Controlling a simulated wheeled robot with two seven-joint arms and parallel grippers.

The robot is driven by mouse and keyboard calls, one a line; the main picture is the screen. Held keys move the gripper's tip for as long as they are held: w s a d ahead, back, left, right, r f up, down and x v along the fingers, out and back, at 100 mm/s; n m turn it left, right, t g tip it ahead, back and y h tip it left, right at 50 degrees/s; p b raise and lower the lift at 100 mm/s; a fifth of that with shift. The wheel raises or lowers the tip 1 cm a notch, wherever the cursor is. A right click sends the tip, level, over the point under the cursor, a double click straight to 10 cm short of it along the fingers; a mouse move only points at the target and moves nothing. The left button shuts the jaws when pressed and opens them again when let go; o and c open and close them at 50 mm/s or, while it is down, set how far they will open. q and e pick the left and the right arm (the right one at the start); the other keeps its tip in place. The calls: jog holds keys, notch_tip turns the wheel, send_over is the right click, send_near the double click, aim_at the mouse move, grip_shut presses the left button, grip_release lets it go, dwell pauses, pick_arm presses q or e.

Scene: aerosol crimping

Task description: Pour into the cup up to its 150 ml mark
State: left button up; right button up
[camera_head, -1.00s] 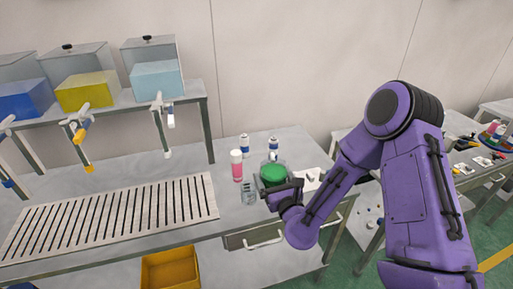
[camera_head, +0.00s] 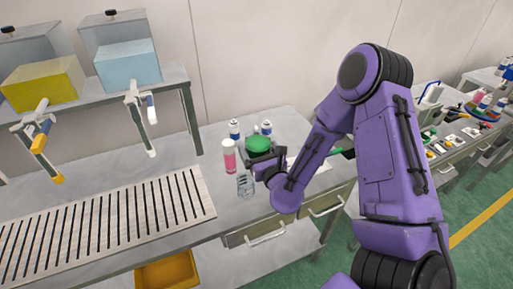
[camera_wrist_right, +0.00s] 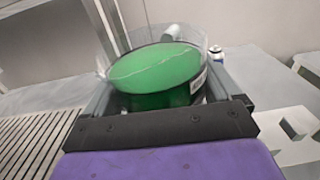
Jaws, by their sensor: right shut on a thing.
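My right gripper (camera_head: 262,166) is shut on a clear beaker (camera_wrist_right: 206,75) of green liquid (camera_head: 258,144). It holds the beaker above the bench, behind and slightly right of the cup. In the right wrist view the beaker sits between the fingers of the gripper (camera_wrist_right: 160,98), and the green surface (camera_wrist_right: 155,68) looks slanted to the rim. The small clear cup (camera_head: 245,186) stands upright on the bench, with dark marks on its side. The marks are too small to read, and I see no green in the cup. My left gripper is out of view.
A pink bottle with a white top (camera_head: 229,157) stands close left of the cup. White-and-blue cans (camera_head: 235,129) stand behind. A slotted rack (camera_head: 110,222) fills the bench's left. Taps (camera_head: 142,120) hang from the shelf. A yellow bin (camera_head: 167,272) is below.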

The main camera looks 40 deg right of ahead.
jog(key=shift+w+f+b, duration=0.4)
jog(key=shift+w+f, duration=0.05)
jog(key=shift+f, duration=0.35)
jog(key=shift+s+f+b, duration=0.35)
jog(key=shift+f+b, duration=0.45)
jog(key=shift+b, duration=0.05)
jog(key=shift+w+d+r+n+p, duration=0.15)
jog(key=shift+r+n+p, duration=0.2)
jog(key=shift+n, duration=0.25)
jog(key=shift+d+r+n, duration=0.1)
jog(key=shift+d+n, duration=0.1)
jog(key=shift+n, duration=0.3)
jog(key=shift+d+r+n, duration=0.15)
jog(key=shift+n, duration=0.45)
jog(key=shift+s+r, duration=0.1)
jog(key=shift+s, duration=0.1)
jog(key=shift+s+d, duration=0.1)
jog(key=shift+d, duration=0.1)
